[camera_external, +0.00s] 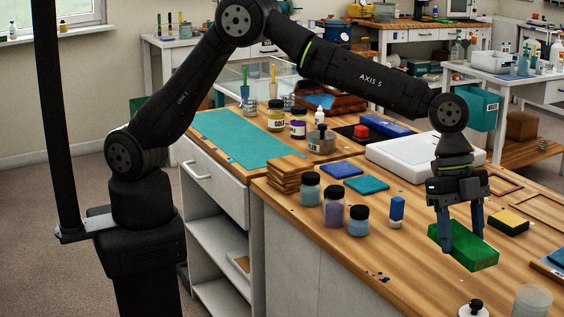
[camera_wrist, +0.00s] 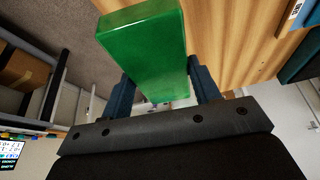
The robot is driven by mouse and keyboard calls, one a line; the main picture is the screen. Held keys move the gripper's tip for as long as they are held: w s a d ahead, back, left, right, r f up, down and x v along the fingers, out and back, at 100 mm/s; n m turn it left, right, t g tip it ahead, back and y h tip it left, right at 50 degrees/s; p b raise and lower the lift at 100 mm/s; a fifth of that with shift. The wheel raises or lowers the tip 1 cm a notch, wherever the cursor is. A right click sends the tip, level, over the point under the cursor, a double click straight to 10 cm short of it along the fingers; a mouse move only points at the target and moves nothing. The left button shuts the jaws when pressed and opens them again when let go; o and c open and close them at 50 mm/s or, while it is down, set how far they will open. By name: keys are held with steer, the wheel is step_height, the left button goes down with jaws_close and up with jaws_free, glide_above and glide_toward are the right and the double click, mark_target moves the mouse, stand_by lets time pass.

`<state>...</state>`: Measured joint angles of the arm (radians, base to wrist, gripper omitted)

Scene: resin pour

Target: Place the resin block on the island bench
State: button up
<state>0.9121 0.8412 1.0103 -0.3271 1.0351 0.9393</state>
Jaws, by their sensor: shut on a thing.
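The resin block (camera_external: 468,253) is a bright green rectangular slab. My gripper (camera_external: 463,241) points down over the right part of the wooden-topped island bench (camera_external: 385,283) and is shut on the block, one finger on each side. In the wrist view the green block (camera_wrist: 145,45) fills the upper middle, between the two dark fingers of my gripper (camera_wrist: 164,88). The block looks level and close to the bench top, but I cannot tell whether it touches it. The fingers hide part of its sides.
A yellow-and-dark sponge (camera_external: 508,222) lies right of the block. A blue-and-white bottle (camera_external: 397,210) and several paint jars (camera_external: 334,206) stand to the left. A white slab (camera_external: 410,160) lies behind. A clear cup (camera_external: 531,302) stands in front.

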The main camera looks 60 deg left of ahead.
steer(key=w+a+n+t, duration=0.1)
steer(key=w+a+n, duration=0.2)
steer(key=w+a, duration=0.45)
steer(key=w+a+n+t, duration=0.15)
steer(key=w+a, duration=0.25)
steer(key=a, duration=0.7)
steer(key=w+a+n, duration=0.4)
steer(key=w+a, duration=0.2)
steer(key=a, duration=0.4)
steer(key=a+f+n+t+y, duration=0.25)
steer(key=a+n, duration=0.55)
steer(key=a, duration=2.4)
steer(key=w+d+r+n+y, duration=0.1)
steer(key=w+d+r+n, duration=0.1)
steer(key=w+d+r, duration=0.35)
steer(key=w+d+r+n+y, duration=0.1)
steer(key=w+d+r, duration=0.1)
steer(key=w+d, duration=0.7)
glide_above(416, 151)
steer(key=s, duration=0.1)
step_height(416, 151, down, 7)
steer(key=shift+f, duration=2)
steer(key=shift+f, duration=0.15)
